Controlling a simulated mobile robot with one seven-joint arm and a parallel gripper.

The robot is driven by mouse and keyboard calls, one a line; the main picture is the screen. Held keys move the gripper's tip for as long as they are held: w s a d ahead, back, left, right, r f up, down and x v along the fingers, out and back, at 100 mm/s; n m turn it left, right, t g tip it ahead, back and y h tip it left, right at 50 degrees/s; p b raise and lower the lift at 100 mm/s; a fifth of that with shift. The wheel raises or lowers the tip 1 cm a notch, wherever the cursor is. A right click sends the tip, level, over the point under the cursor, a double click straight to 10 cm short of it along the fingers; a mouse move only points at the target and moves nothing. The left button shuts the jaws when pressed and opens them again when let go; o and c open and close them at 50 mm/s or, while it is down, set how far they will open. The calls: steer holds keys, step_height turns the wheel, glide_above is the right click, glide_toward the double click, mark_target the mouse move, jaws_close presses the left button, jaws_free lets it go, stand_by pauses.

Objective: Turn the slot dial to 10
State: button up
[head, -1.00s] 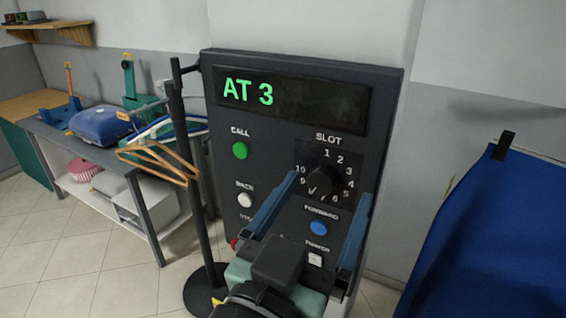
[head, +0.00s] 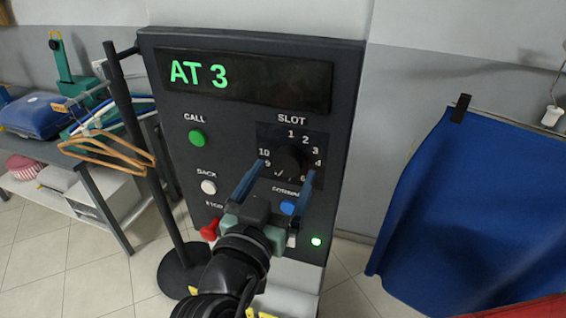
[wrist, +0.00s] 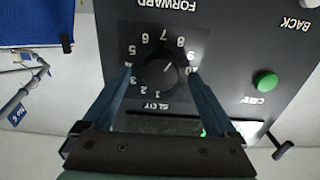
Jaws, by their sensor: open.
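The black slot dial (head: 291,158) is a round knob on the dark control panel, ringed by the numbers 1 to 10. In the wrist view the dial (wrist: 160,73) appears upside down, and its pale mark points roughly toward 8 or 9. My gripper (head: 286,170) is open in front of the dial, one blue finger on each side. In the wrist view the fingertips of my gripper (wrist: 160,70) flank the knob with a gap on both sides. I cannot tell how far the tips are from the panel. The display (head: 245,82) reads "AT 3" in green.
Near the dial are a green CALL button (head: 197,139), a white BACK button (head: 208,187), a blue FORWARD button (head: 288,207) and a red stop button (head: 210,230). A stand with hangers (head: 112,150) is at left. A blue cloth (head: 480,210) hangs at right.

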steer(key=shift+w+d, duration=0.2)
steer(key=shift+w, duration=0.45)
steer(key=c, duration=1.4)
steer(key=shift+o, duration=0.2)
steer(key=shift+f+m+b, duration=0.15)
steer(key=shift+m+b, duration=0.15)
steer(key=shift+b, duration=0.15)
